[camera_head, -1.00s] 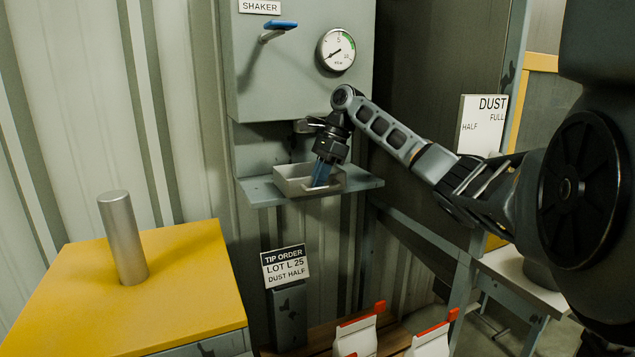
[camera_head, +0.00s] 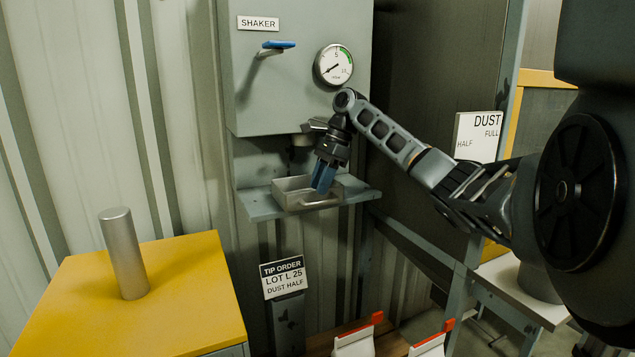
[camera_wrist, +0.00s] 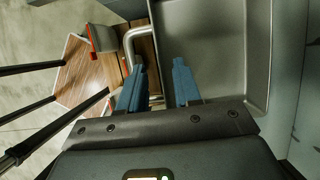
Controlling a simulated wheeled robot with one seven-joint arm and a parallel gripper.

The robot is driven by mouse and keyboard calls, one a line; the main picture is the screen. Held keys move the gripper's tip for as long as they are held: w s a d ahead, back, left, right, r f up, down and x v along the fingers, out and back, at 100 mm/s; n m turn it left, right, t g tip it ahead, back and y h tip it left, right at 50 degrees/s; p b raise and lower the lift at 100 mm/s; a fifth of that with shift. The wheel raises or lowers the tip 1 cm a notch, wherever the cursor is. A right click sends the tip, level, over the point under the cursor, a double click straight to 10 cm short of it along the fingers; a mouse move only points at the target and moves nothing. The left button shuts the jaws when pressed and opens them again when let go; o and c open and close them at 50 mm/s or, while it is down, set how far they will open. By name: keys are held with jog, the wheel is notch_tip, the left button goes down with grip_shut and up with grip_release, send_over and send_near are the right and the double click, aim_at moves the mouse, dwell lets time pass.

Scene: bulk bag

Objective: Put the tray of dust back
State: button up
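The grey metal tray (camera_head: 283,199) sits on the shelf below the shaker box. In the wrist view the visible part of the tray floor (camera_wrist: 205,40) looks bare, with no dust seen. The tray's bar handle (camera_head: 322,203) faces the front and also shows in the wrist view (camera_wrist: 128,42). My gripper (camera_head: 321,190) points down at the tray's handle side. In the wrist view its two blue fingers (camera_wrist: 158,80) stand apart, near the handle and the tray's edge, with nothing clearly pinched between them.
The shelf (camera_head: 258,207) has narrow free room on both sides of the tray. The shaker box (camera_head: 290,95), with a blue-handled lever (camera_head: 278,44) and gauge (camera_head: 334,65), hangs above. A yellow-topped stand (camera_head: 175,300) carries a metal cylinder (camera_head: 124,255). White bags (camera_head: 354,344) are below.

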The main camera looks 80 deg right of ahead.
jog(key=p+v, duration=0.2)
jog(key=v, duration=0.6)
jog(key=shift+s+r, duration=0.2)
jog(key=shift+r, duration=0.15)
